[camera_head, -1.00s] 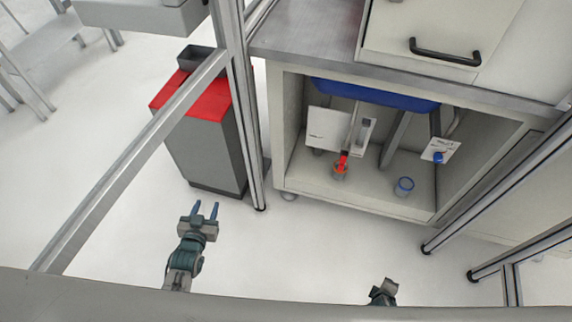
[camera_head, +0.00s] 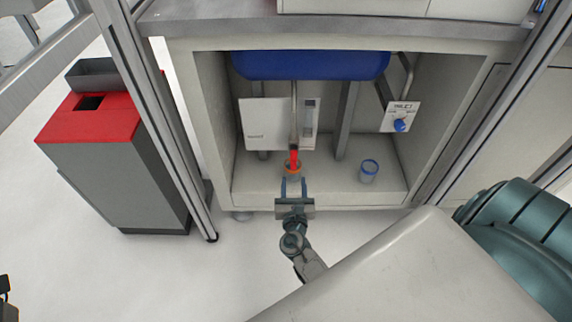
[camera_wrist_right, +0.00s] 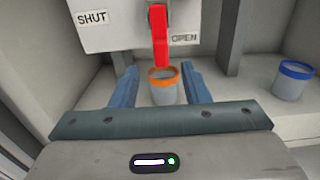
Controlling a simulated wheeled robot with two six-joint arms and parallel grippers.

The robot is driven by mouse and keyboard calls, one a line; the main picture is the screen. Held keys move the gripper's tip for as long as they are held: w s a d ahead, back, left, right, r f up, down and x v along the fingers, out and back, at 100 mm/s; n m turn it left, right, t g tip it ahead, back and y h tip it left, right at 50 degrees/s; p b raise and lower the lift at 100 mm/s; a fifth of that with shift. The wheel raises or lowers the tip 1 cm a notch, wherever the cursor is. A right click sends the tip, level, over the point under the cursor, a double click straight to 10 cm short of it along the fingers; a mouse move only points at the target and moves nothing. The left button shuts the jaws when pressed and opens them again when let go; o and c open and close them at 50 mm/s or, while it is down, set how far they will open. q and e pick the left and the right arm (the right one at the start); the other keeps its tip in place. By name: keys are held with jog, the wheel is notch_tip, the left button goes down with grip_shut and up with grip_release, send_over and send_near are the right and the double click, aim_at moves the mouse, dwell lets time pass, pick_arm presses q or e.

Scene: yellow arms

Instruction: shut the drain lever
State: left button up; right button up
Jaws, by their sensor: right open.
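The red drain lever (camera_head: 294,158) points down inside the open cabinet, below a grey pipe. In the right wrist view the lever (camera_wrist_right: 159,38) hangs just left of the OPEN label (camera_wrist_right: 185,38). The SHUT label (camera_wrist_right: 92,17) is farther left. My right gripper (camera_head: 293,187) is open at the cabinet front, below the lever. In the wrist view its fingers (camera_wrist_right: 158,85) stand apart to either side, with an orange-rimmed cup (camera_wrist_right: 165,90) showing between them. The lever looks beyond the fingertips; I see no contact. My left gripper cannot be made out.
A blue-rimmed cup (camera_head: 369,172) stands to the right on the cabinet floor. A blue basin (camera_head: 310,66) hangs above. A panel with a blue knob (camera_head: 400,125) is at the right. Metal posts (camera_head: 165,125) and a red-topped bin (camera_head: 110,160) stand left.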

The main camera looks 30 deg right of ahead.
aim_at(294, 166)
jog(key=x, duration=0.8)
jog(key=shift+w+d+b, duration=0.3)
grip_shut()
